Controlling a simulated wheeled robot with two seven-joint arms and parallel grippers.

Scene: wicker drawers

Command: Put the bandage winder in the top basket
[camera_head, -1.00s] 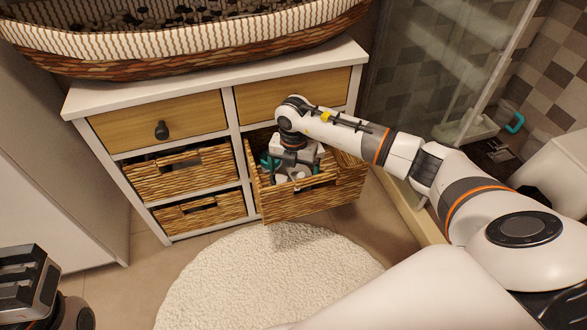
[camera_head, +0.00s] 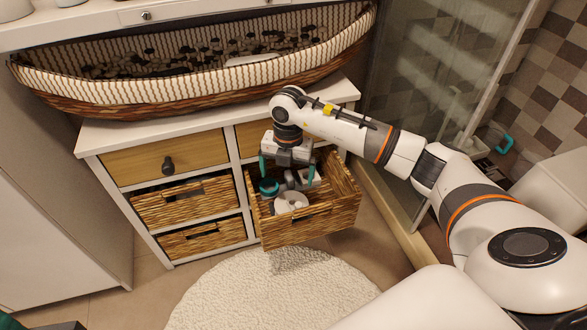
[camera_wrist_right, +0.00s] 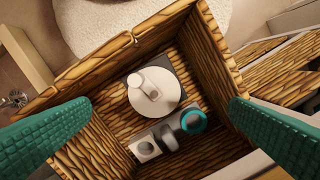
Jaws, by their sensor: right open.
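The pulled-out wicker basket (camera_head: 325,222) stands out of the right side of the cabinet; its rim also shows in the right wrist view (camera_wrist_right: 95,65). Inside lie a white disc with a small pale knob on a dark plate (camera_wrist_right: 153,92), and beside it a white block, grey parts and a teal ring (camera_wrist_right: 194,121) in a row. I cannot tell for sure which of these is the bandage winder. My right gripper (camera_head: 290,178) is open and empty above the basket, its teal fingers (camera_wrist_right: 50,132) apart on either side. Only a sliver of my left gripper shows at the bottom left corner.
The white cabinet (camera_head: 100,135) has wooden drawers above and closed wicker baskets (camera_head: 185,200) on the left. A long striped basket (camera_head: 200,90) sits on top. A round white rug (camera_head: 255,290) lies in front. Shower glass (camera_head: 430,70) stands at the right.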

